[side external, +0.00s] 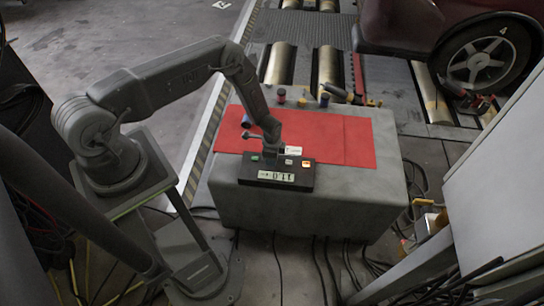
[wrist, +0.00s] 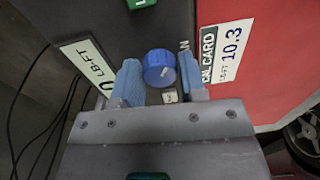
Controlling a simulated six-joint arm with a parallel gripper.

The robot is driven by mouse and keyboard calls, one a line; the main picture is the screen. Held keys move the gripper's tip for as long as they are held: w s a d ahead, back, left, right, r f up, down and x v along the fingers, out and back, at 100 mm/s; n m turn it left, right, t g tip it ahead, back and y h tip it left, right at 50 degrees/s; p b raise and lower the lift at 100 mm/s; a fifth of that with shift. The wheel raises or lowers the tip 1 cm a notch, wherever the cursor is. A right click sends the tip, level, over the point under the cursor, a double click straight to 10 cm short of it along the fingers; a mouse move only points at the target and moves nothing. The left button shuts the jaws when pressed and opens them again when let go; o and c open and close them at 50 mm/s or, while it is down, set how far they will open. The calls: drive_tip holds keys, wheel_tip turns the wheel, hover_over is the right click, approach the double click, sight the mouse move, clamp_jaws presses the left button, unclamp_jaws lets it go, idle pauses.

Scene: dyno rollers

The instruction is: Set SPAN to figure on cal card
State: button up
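A black control box (side external: 286,182) sits on the grey bench, with a white readout (side external: 276,176) that appears upside down and seems to read 11.0. In the wrist view only the end of the readout (wrist: 88,62), "0 LB-FT", shows. The cal card (wrist: 226,50) reads 10.3 LB-FT; it is a small white label (side external: 293,150) in the side view. My gripper (side external: 272,152) points down at the box. In the wrist view its blue fingertips (wrist: 160,80) stand either side of a blue knob (wrist: 159,66), with a slight gap at the right. "AN" shows beside the knob; the rest of its label is hidden.
A green button (wrist: 140,3) and a lit orange button (side external: 307,163) are on the box. Cables hang in front.

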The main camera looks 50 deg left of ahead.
drive_tip(key=c, duration=0.5)
drive_tip(key=shift+c, duration=0.2)
drive_tip(key=shift+n, duration=0.4)
drive_tip(key=n, duration=0.5)
drive_tip(key=shift+n, duration=0.3)
drive_tip(key=n, duration=0.7)
drive_tip(key=shift+w, duration=0.1)
drive_tip(key=o, duration=0.9)
drive_tip(key=shift+o, duration=0.2)
